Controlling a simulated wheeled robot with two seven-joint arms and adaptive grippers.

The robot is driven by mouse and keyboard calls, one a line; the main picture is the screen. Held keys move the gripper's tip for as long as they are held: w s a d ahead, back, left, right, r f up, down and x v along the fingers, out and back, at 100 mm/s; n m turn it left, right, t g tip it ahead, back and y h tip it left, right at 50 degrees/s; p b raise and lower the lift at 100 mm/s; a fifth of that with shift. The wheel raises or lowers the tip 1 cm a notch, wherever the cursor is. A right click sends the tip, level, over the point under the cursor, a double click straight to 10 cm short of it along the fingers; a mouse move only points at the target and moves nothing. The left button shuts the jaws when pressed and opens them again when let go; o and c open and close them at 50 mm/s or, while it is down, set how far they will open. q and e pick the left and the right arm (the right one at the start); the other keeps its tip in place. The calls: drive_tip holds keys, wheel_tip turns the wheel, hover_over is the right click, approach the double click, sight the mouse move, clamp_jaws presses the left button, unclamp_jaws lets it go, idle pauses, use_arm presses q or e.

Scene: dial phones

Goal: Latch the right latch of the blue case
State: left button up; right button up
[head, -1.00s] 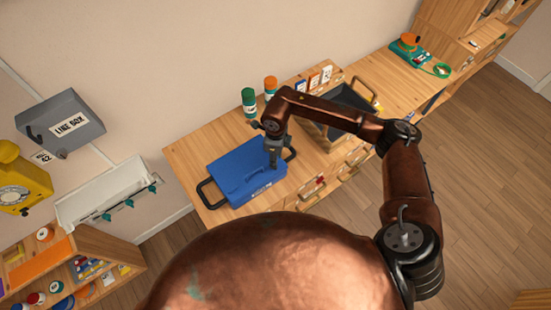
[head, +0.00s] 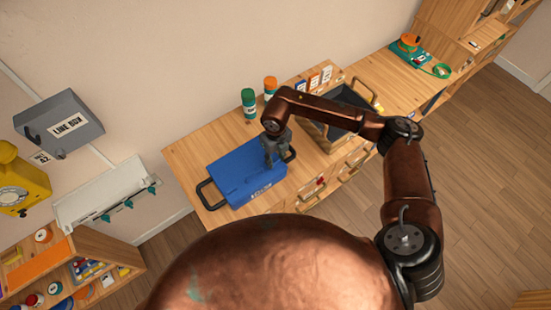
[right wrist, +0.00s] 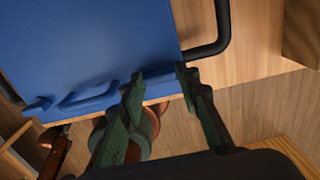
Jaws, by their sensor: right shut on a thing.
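The blue case (head: 235,175) lies flat with its lid down on the wooden bench. In the right wrist view its blue lid (right wrist: 90,40) fills the upper left, with a blue latch (right wrist: 40,105) and a carry handle (right wrist: 90,98) along its near edge. My right gripper (head: 273,158) is over the right part of the case, pointing down. In the right wrist view its two fingers (right wrist: 160,76) stand a little apart at the near edge, around the right latch, which they mostly hide. My left gripper is out of view.
Black side bars stand out at the case's left (head: 204,195) and right (right wrist: 210,48) ends. A green bottle (head: 249,102) and an orange-capped bottle (head: 270,88) stand behind. A dark open bin (head: 345,108) is to the right. Bare bench (head: 185,150) shows left.

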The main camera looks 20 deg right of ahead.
sight(276, 161)
idle(0.4)
drive_tip(key=o, duration=1.2)
drive_tip(key=shift+c, duration=0.2)
wheel_tip(276, 161, up, 12)
